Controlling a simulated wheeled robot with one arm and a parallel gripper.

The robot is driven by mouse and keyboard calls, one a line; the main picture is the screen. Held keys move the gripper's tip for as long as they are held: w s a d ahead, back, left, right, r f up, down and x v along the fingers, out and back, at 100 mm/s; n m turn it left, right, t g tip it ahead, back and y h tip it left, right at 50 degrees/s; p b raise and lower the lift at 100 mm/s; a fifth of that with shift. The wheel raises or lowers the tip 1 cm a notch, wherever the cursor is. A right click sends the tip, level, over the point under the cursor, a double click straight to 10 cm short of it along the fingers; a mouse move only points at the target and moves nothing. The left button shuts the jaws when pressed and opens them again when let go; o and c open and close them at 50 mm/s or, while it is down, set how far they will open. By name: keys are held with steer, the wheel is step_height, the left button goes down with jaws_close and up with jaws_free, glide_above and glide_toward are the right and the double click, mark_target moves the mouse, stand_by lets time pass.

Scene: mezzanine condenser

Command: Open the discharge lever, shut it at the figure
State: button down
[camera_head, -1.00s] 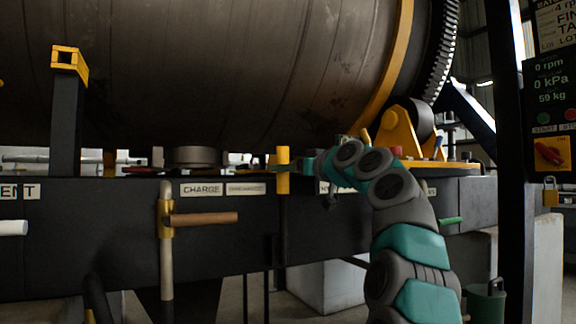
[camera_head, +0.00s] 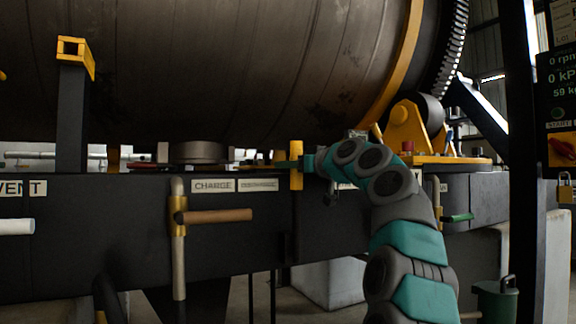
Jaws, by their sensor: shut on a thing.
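A yellow upright handle (camera_head: 296,165) stands at the front edge of the dark frame, right of a small plate whose blurred word seems to read DISCHARGE (camera_head: 258,185). I take it for the discharge lever. My gripper (camera_head: 291,163) comes in from the right and is shut on this handle, with a teal tip showing on its left side. My wrist hides part of the grip. The dark panel (camera_head: 560,85) at the right edge reads 0 rpm, 0 kPa and 59 kg, partly cut off.
Left stands a brass valve with a brown handle (camera_head: 218,216) under the CHARGE plate (camera_head: 213,186). A white handle (camera_head: 17,226) is at the far left, near VENT. A green handle (camera_head: 458,217) is right of my arm. The large drum (camera_head: 220,70) fills the top; a dark post (camera_head: 519,160) stands right.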

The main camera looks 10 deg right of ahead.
stand_by(0.7)
steer(key=shift+s, duration=0.1)
